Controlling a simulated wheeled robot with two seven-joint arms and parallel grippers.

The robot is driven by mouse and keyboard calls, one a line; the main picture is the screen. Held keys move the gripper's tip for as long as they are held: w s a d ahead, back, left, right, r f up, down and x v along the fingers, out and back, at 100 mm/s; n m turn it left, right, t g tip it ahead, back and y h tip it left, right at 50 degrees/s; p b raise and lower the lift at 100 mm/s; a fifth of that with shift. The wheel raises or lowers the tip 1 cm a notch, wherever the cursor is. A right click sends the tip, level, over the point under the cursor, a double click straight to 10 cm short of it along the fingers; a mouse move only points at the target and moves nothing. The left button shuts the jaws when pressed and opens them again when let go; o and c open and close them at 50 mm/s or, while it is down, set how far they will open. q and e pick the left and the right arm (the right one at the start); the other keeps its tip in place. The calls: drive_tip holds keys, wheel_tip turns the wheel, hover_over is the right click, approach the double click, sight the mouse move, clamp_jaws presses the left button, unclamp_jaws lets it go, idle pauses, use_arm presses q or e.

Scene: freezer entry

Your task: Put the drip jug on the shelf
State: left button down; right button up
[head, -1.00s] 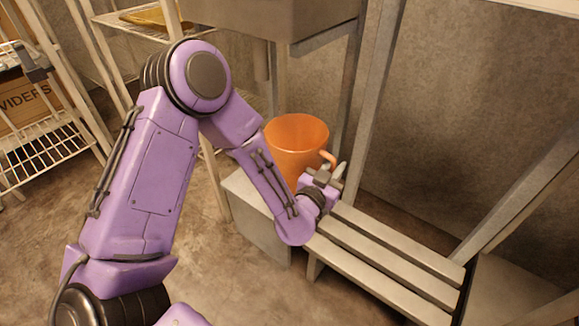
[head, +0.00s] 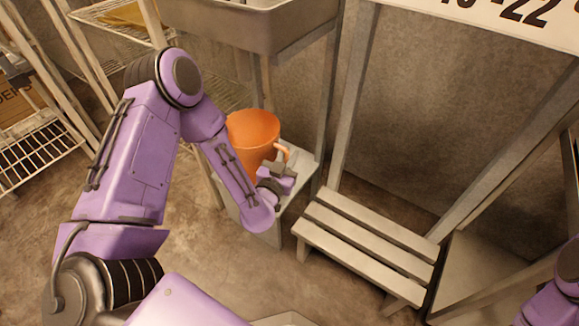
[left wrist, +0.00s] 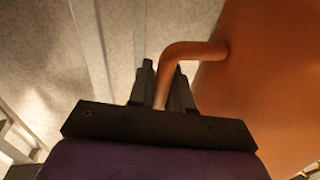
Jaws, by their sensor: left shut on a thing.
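The orange drip jug (head: 252,137) is upright in the head view, in front of the wall and over a low grey stand (head: 299,172). My forearm and gripper hide its lower part, so I cannot tell whether it touches the stand. My left gripper (head: 283,163) is shut on the jug's handle, at the jug's right side. In the left wrist view, the fingers (left wrist: 164,82) close around the bent handle, and the jug's orange wall (left wrist: 262,85) fills the right side. My right gripper is out of view; only purple arm shows at the lower right.
A white wire shelf rack (head: 42,152) stands at the left, with another wire shelf (head: 115,12) at the back left. A metal sink basin (head: 250,25) hangs above the jug. A slatted bench (head: 365,245) stands right of the stand, beside upright metal posts. Open floor lies in front.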

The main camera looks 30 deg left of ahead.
use_arm(q)
drive_tip(key=w+f+b, duration=0.2)
drive_tip(key=w+f, duration=0.1)
drive_tip(key=f, duration=0.4)
drive_tip(key=shift+a, duration=0.4)
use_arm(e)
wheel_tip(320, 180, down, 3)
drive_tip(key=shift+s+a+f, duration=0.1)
use_arm(q)
drive_tip(key=shift+b, duration=0.3)
drive_tip(key=c, duration=1.5)
unclamp_jaws()
drive_tip(key=shift+f, duration=0.15)
drive_tip(key=o, duration=0.4)
drive_tip(key=shift+o, duration=0.2)
